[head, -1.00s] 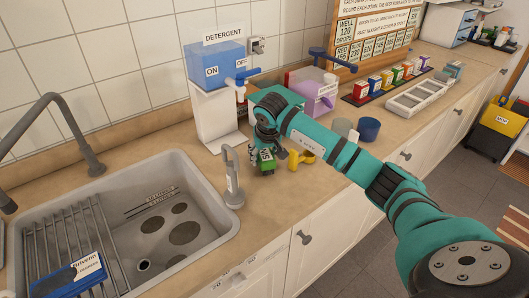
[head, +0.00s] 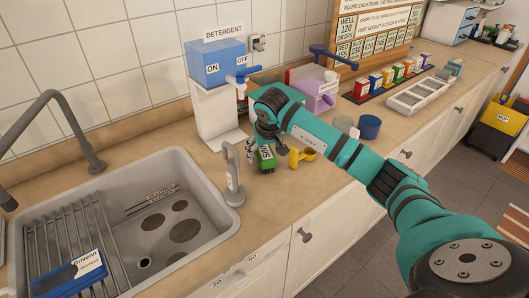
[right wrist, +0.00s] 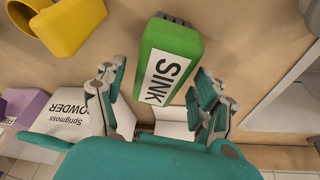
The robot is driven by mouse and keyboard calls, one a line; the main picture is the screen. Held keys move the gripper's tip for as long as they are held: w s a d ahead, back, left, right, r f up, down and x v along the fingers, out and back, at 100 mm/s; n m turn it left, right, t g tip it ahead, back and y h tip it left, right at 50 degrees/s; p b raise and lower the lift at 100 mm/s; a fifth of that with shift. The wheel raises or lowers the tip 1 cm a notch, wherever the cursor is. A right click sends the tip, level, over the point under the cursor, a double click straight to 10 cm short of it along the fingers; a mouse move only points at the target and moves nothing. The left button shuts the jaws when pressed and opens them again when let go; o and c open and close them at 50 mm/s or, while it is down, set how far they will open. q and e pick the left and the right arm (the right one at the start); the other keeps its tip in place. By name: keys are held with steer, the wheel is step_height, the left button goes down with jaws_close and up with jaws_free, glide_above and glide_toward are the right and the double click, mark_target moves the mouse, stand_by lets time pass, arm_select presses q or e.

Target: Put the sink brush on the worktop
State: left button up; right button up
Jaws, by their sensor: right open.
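The sink brush is a green block with a white label reading SINK. It rests on the worktop (head: 278,203) between the sink and the yellow scoop in the head view (head: 266,160), and shows large at the top centre of the right wrist view (right wrist: 172,50). My right gripper (head: 269,146) is open just above it. In the right wrist view the two fingers (right wrist: 160,82) stand apart on either side of the brush's near end, with gaps between them and the brush. My left gripper is not in view.
A yellow scoop (head: 301,156) lies just right of the brush. A grey upright handled tool (head: 233,178) stands at the sink's (head: 229,216) edge. The detergent dispenser (head: 217,105) is behind. Cups (head: 369,127) and a purple box (head: 318,98) stand farther right. The front worktop strip is clear.

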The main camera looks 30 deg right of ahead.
steer(key=b+v, duration=0.1)
steer(key=v, duration=1)
steer(key=shift+s, duration=0.15)
